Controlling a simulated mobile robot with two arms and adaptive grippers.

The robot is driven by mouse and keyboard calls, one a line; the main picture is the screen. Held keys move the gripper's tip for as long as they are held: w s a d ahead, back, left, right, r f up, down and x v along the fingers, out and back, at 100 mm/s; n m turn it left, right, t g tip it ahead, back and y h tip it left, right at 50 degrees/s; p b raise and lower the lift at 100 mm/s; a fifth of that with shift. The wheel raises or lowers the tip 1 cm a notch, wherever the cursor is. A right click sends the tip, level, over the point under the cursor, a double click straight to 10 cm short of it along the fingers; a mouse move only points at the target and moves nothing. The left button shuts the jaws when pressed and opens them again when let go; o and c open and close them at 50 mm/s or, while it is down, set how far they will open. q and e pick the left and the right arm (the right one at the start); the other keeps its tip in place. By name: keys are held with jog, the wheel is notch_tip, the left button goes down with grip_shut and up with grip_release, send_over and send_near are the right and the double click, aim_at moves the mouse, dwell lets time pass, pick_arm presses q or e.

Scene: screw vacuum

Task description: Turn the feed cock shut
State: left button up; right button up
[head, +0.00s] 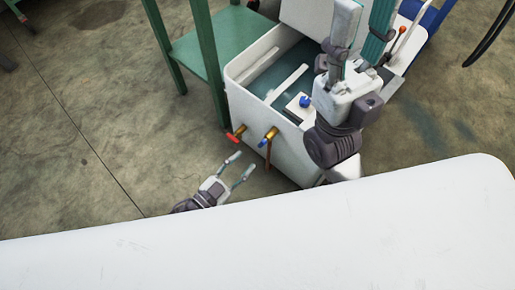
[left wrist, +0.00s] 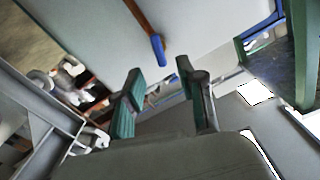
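A white open-topped tank (head: 283,150) stands on the floor. Two cocks stick out of its front wall: a red-handled one (head: 236,134) on the left and a blue-handled one (head: 268,137) with a brass pipe hanging down. I cannot tell from labels which is the feed cock. My left gripper (head: 243,163) is open and empty, just below and in front of the cocks, touching neither. In the left wrist view, the blue handle (left wrist: 158,49) lies beyond the gap between the open fingers (left wrist: 159,72). My right gripper (head: 364,22) is raised over the tank's right side, fingers apart.
A white surface (head: 300,235) fills the near foreground. A green table (head: 195,52) stands against the tank's left side. A small blue knob (head: 305,101) sits on a white block inside the tank. A red-knobbed lever (head: 402,31) is at the right.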

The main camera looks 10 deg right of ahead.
aim_at(261, 145)
pick_arm(q)
jog(key=b+x, duration=0.1)
jog(key=x, duration=0.5)
jog(key=shift+w+d+b, duration=0.2)
jog(key=shift+d+b, duration=0.15)
jog(key=shift+b, duration=0.05)
grip_shut()
